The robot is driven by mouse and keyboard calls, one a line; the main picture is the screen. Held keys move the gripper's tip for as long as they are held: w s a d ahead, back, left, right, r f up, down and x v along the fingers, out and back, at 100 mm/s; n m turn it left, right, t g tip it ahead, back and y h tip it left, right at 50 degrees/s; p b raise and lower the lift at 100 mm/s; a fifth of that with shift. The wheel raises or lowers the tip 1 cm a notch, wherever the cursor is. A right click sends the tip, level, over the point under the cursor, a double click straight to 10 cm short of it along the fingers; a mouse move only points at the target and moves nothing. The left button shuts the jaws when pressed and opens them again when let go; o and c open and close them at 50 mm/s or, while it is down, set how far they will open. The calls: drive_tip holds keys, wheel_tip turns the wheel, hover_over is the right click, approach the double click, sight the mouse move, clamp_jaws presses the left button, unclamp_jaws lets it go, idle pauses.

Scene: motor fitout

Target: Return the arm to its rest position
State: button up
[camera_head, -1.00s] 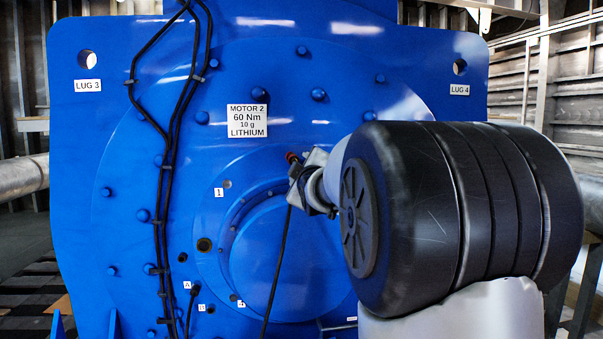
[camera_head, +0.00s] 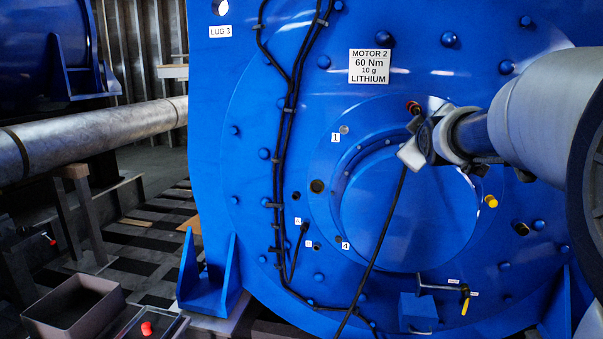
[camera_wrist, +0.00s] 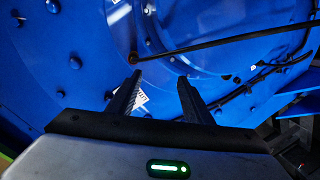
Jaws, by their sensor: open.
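My gripper (camera_head: 408,152) is in front of the blue motor face (camera_head: 265,200) in the head view, at the end of my arm, which reaches in from the right. In the wrist view my gripper (camera_wrist: 158,88) has its two dark fingers apart with nothing held between them. A black cable (camera_head: 385,230) runs down the motor face from behind my gripper. Whether any finger touches the motor is unclear.
A tray box (camera_head: 75,305) and a second box with a red knob stand at lower left. A pipe (camera_head: 95,135) runs along the left. A T-handle tool (camera_head: 440,288) and yellow-capped parts sit at the motor's lower right. Black cables (camera_head: 285,150) are clipped down its face.

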drive_tip(key=s+a+f+m+g+y, duration=0.1)
drive_tip(key=s+a+f+m+g, duration=0.15)
drive_tip(key=s+a+f, duration=0.65)
drive_tip(key=s+a+f+m+g+y, duration=0.15)
drive_tip(key=s+f+g, duration=0.3)
drive_tip(key=s, duration=0.95)
drive_tip(key=s+a+f+m+g+y, duration=0.1)
drive_tip(key=s+a+f+m+g, duration=0.3)
drive_tip(key=s+f, duration=0.6)
wheel_tip(320, 180, up, 27)
drive_tip(key=s+a+t+p, duration=0.1)
drive_tip(key=s+p, duration=0.1)
drive_tip(key=p, duration=2.2)
drive_tip(key=shift+r+n+p, duration=0.15)
drive_tip(key=shift+n+p, duration=0.25)
drive_tip(key=c, duration=0.4)
drive_tip(key=shift+a, duration=0.2)
